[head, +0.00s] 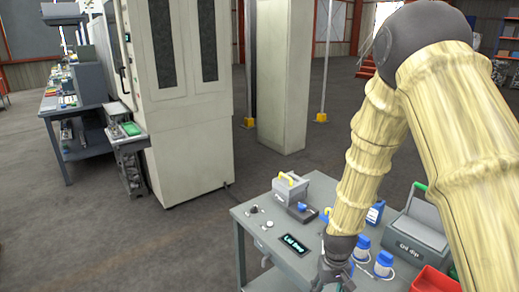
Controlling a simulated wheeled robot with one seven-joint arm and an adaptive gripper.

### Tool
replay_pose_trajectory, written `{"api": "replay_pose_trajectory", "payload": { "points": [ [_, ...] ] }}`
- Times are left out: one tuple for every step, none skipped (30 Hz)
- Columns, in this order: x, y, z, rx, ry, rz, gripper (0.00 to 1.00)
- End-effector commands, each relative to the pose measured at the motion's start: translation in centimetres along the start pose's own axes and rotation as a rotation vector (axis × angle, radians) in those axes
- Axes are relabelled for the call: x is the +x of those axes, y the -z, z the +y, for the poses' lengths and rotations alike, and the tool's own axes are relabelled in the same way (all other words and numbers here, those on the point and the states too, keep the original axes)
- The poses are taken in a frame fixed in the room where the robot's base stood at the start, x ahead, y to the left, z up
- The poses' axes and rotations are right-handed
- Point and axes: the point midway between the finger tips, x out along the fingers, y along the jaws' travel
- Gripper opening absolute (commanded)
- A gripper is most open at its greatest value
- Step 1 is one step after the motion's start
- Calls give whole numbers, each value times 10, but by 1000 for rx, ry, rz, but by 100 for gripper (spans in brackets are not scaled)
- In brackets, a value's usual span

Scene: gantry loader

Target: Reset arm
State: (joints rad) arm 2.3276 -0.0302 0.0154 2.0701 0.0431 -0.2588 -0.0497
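My arm, with pale yellow ribbed links, comes in from the right side of the head view and bends down at a dark joint near the top. My gripper (335,274) hangs at the arm's lower end, over the front part of a grey table (252,229). It is small and dark, and the lower picture edge is close to it. I cannot make out whether its fingers are open or shut, or whether they touch the table.
The table carries a grey box with a yellow handle (291,188), a lit display (294,244), blue-and-white containers (384,262), a grey bin (416,238) and a red tray (430,282). A tall cabinet (187,100) stands behind left. Open floor lies left of the table.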

Motion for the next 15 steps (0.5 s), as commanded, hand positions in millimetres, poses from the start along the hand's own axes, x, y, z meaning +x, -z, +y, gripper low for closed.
{"api": "replay_pose_trajectory", "payload": {
  "points": [
    [10, -10, 1, 2, 0, -1, 56],
    [15, -18, 1, 4, 0, -1, 56],
    [24, -27, 1, 5, 0, 2, 56],
    [30, -34, 2, 6, 0, 3, 56],
    [39, -43, 2, 8, 1, 3, 56],
    [51, -54, 2, 10, 1, 4, 56],
    [61, -64, 3, 12, 1, 3, 56],
    [71, -72, 3, 14, 1, 4, 56],
    [84, -84, 4, 17, 2, 1, 56],
    [94, -92, 4, 20, 2, 0, 56],
    [104, -101, 4, 22, 2, -1, 56],
    [116, -112, 5, 26, 3, -3, 56],
    [125, -122, 5, 28, 3, -4, 56],
    [133, -131, 6, 31, 3, -5, 56],
    [143, -144, 6, 34, 4, -6, 56]
  ]
}}
